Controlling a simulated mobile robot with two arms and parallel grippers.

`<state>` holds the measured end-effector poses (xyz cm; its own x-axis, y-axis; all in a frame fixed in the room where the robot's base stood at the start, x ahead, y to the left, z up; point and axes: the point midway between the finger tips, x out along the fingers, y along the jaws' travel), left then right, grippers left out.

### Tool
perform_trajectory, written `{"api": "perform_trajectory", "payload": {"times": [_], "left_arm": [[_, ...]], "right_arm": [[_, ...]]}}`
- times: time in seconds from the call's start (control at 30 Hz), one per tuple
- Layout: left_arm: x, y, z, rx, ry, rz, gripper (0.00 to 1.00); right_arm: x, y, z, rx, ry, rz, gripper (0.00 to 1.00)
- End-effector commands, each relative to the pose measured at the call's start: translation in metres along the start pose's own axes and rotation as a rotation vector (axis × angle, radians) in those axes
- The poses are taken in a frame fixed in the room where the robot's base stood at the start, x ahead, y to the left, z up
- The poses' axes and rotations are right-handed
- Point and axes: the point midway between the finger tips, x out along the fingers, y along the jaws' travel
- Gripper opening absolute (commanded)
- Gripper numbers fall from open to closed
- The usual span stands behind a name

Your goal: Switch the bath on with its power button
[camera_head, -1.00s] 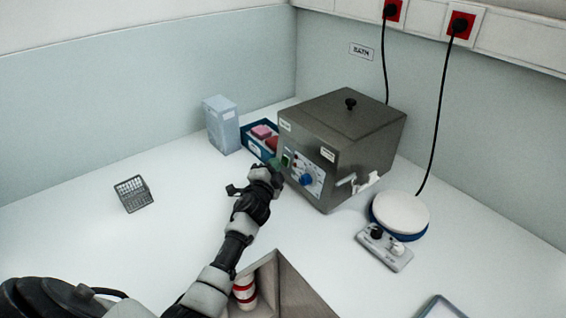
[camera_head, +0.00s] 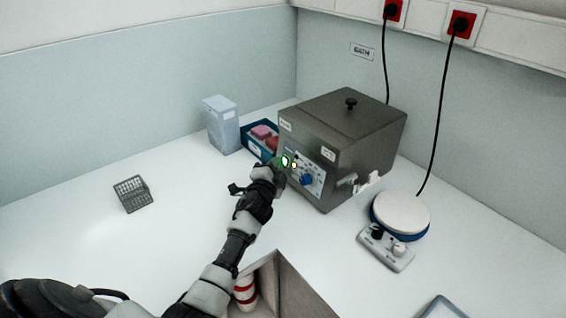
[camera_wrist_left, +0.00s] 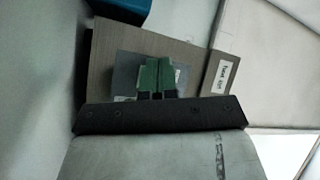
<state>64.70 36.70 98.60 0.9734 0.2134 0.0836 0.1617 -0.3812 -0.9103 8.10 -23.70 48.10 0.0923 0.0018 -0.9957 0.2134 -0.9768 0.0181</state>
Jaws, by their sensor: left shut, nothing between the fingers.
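The bath (camera_head: 350,125) is a grey metal box with a lidded top and a black knob, standing at the back of the bench. Its front panel carries a blue dial (camera_head: 306,179) and a power button (camera_head: 285,161) that glows green, with a small lit lamp (camera_head: 294,165) beside it. My left gripper (camera_head: 279,167) is shut and empty, with its tips at the panel by the button. In the left wrist view its green fingertips (camera_wrist_left: 156,77) are together in front of the panel; they hide the button there. Whether they touch it I cannot tell. My right gripper is not in view.
A blue tray with pink items (camera_head: 262,138) and a pale box (camera_head: 221,124) stand left of the bath. A round white-topped device (camera_head: 401,213) stands to its right. A wire basket (camera_head: 133,194) is on the left; the bench between is clear.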

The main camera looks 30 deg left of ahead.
Motion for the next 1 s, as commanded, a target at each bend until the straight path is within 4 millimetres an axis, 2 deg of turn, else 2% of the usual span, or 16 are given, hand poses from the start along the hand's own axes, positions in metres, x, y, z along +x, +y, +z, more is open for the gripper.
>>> {"api": "perform_trajectory", "payload": {"times": [0.5,1.0], "left_arm": [[-0.008,-0.005,0.004,0.001,0.0,0.001,0.0],[-0.047,-0.026,0.025,0.001,-0.001,0.001,0.0]], "right_arm": [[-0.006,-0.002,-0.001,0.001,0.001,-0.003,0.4],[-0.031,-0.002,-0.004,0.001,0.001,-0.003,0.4]]}}
